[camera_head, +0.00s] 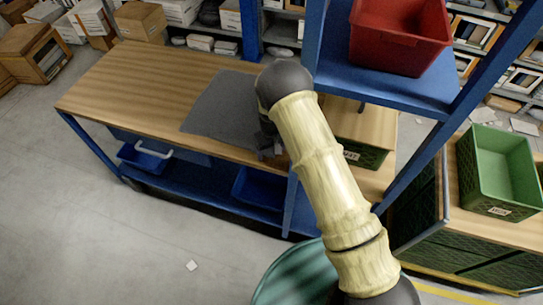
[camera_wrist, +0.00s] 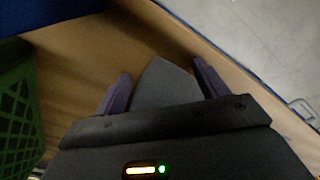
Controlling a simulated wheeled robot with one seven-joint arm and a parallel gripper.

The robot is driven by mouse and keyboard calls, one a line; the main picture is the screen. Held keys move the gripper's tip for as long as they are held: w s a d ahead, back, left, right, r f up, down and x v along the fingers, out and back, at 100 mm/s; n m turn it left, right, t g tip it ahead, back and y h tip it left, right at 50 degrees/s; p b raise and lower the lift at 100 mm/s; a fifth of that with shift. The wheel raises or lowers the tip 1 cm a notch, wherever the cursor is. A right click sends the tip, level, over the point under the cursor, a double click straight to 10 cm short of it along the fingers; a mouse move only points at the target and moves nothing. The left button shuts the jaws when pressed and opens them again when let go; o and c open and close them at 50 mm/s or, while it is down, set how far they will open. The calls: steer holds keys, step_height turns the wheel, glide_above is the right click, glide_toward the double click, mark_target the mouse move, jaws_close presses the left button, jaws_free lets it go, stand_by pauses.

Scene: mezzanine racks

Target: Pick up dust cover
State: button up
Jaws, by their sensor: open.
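A flat dark grey sheet, which looks like the dust cover (camera_head: 218,106), lies on the wooden bench top (camera_head: 125,85). My arm hides its right part. My gripper (camera_head: 270,150) is at the sheet's right front side near the bench's front edge, partly hidden by my arm. In the wrist view my gripper (camera_wrist: 162,85) has its two purple-grey fingers spread apart. A grey corner of the cover (camera_wrist: 165,78) shows between them over the wood. I cannot tell whether the fingers touch it.
A blue upright and shelf with a red bin (camera_head: 400,35) stand just right of my gripper. A green crate (camera_head: 364,155) is beside the arm, and also shows in the wrist view (camera_wrist: 15,110). Blue bins (camera_head: 145,157) sit under the bench. The bench's left end is clear.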

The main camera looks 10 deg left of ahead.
steer(key=shift+c, duration=0.5)
jaws_close()
stand_by(0.3)
step_height(320, 180, up, 12)
steer(key=p, duration=0.6)
step_height(320, 180, up, 9)
steer(key=p, duration=0.5)
